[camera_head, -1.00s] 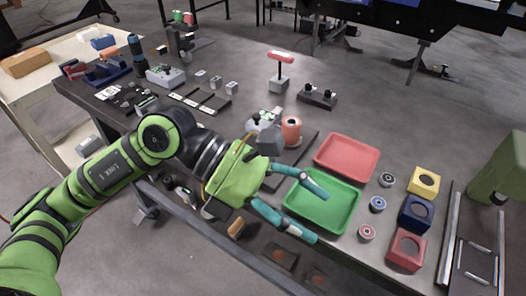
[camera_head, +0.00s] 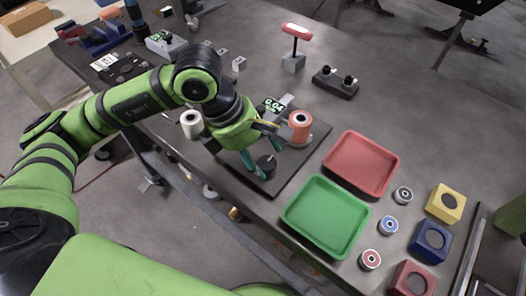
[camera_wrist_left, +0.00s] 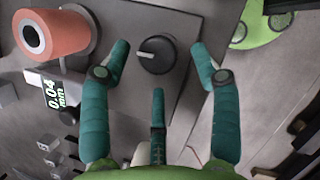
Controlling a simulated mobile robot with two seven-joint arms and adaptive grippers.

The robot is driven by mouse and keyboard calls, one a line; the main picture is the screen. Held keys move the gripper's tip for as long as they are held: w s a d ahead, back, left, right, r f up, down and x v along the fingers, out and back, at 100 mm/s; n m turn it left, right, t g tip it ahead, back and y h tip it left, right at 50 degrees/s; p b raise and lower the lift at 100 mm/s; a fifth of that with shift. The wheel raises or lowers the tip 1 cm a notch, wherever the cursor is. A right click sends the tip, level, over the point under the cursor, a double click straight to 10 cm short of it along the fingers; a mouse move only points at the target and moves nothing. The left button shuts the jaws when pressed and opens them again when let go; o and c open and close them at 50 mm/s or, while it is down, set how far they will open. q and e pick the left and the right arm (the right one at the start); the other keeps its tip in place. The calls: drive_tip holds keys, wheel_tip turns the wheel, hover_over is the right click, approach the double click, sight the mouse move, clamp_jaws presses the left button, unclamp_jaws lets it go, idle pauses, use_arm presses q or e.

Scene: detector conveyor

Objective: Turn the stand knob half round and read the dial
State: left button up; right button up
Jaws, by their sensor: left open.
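The stand knob (camera_head: 266,163) is a dark round knob with a pale pointer line, on a dark base plate (camera_head: 290,178); it also shows in the left wrist view (camera_wrist_left: 157,55). In that view the pointer points left. My left gripper (camera_head: 262,158) is open, with its teal fingers on either side of the knob and gaps to it. The dial (camera_head: 273,104) is a small lit display; in the left wrist view (camera_wrist_left: 53,94) it reads 0.04 mm. An orange cylinder (camera_head: 300,128) stands beside the knob on the stand. My right gripper is not in view.
A green tray (camera_head: 326,246) and a red tray (camera_head: 388,186) lie right of the stand, both empty. Small round parts and coloured blocks (camera_head: 445,203) lie further right. A white cylinder (camera_head: 191,124) stands left of my gripper. A red-topped T-shaped post (camera_head: 294,62) stands behind.

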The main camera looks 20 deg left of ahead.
use_arm(q)
drive_tip(key=shift+x, duration=0.95)
drive_tip(key=shift+w, duration=0.15)
drive_tip(key=c, duration=1.1)
drive_tip(key=shift+w+f+m+b, duration=0.1)
drive_tip(key=shift+f+m+b, duration=0.2)
drive_tip(key=shift+b, duration=0.45)
drive_tip(key=shift+r+b, duration=0.1)
drive_tip(key=shift+b, duration=0.2)
drive_tip(key=shift+r+m+g, duration=0.2)
drive_tip(key=shift+m+g, duration=0.1)
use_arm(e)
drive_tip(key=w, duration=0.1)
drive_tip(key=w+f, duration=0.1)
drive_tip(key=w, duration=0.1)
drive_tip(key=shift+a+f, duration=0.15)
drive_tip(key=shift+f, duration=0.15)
use_arm(q)
drive_tip(key=o, duration=1.1)
